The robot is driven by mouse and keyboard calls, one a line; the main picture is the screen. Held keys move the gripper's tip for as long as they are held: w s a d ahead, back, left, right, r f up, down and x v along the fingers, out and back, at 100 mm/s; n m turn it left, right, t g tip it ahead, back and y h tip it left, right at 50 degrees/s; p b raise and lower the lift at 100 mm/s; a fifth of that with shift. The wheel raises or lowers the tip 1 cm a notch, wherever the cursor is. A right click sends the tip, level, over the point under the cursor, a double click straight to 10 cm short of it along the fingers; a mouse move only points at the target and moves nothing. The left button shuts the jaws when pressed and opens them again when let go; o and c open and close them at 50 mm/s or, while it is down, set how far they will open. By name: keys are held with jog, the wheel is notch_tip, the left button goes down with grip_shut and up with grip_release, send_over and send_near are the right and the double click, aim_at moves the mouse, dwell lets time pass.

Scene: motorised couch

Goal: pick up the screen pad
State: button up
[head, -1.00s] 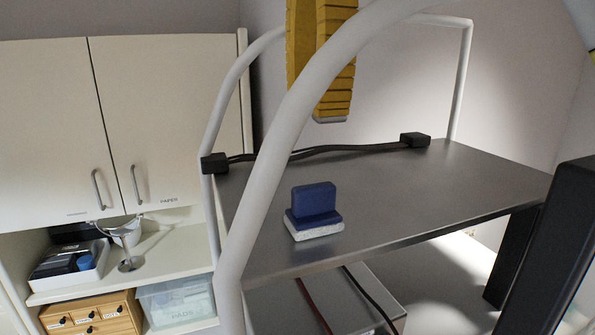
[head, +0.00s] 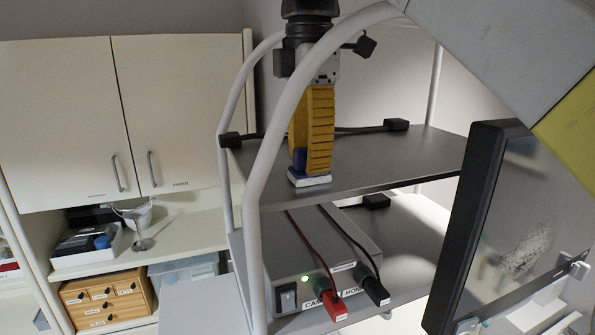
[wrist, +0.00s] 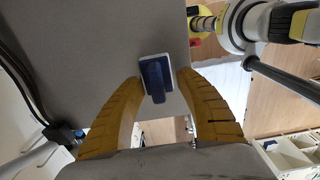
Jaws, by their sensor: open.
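The screen pad is a blue block handle (head: 299,160) on a white pad base (head: 309,181), resting upright on the dark metal shelf (head: 385,160). My gripper (head: 316,168) points down over it, its yellow ribbed fingers hiding most of the handle. In the wrist view the screen pad (wrist: 155,74) lies between the tips of my open gripper (wrist: 160,80), one finger on each side. The left fingertip is very close to the pad; I cannot tell whether it touches.
A white tubular rail (head: 262,165) curves up in front of the shelf's left side. A dark-framed screen (head: 480,220) stands at the right. A metal box with red and black plugs (head: 325,265) sits below. A black cable (head: 360,128) runs along the shelf's back.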

jog(key=shift+w+f, duration=0.15)
jog(key=shift+w, duration=0.55)
jog(key=shift+w+d, duration=0.15)
jog(key=shift+w, duration=0.15)
jog(key=c, duration=0.4)
jog(key=shift+s, duration=0.2)
grip_shut()
jog(key=shift+s+r, duration=0.2)
jog(key=shift+s, duration=0.45)
jog(key=shift+w+f, duration=0.15)
jog(key=shift+w, duration=0.4)
jog(key=shift+s+r, duration=0.35)
jog(key=shift+r, duration=0.6)
jog(key=shift+w+a+r+b, duration=0.1)
jog(key=shift+r+b, duration=0.1)
jog(key=shift+r, duration=0.25)
jog(key=shift+w+a+r+b, duration=0.1)
jog(key=shift+r+b, duration=0.05)
jog(key=shift+r, duration=0.25)
jog(key=s+a, duration=0.2)
jog(key=a, duration=0.6)
jog(key=s+a, duration=0.3)
jog(key=a, duration=0.6)
jog(key=shift+b, duration=0.35)
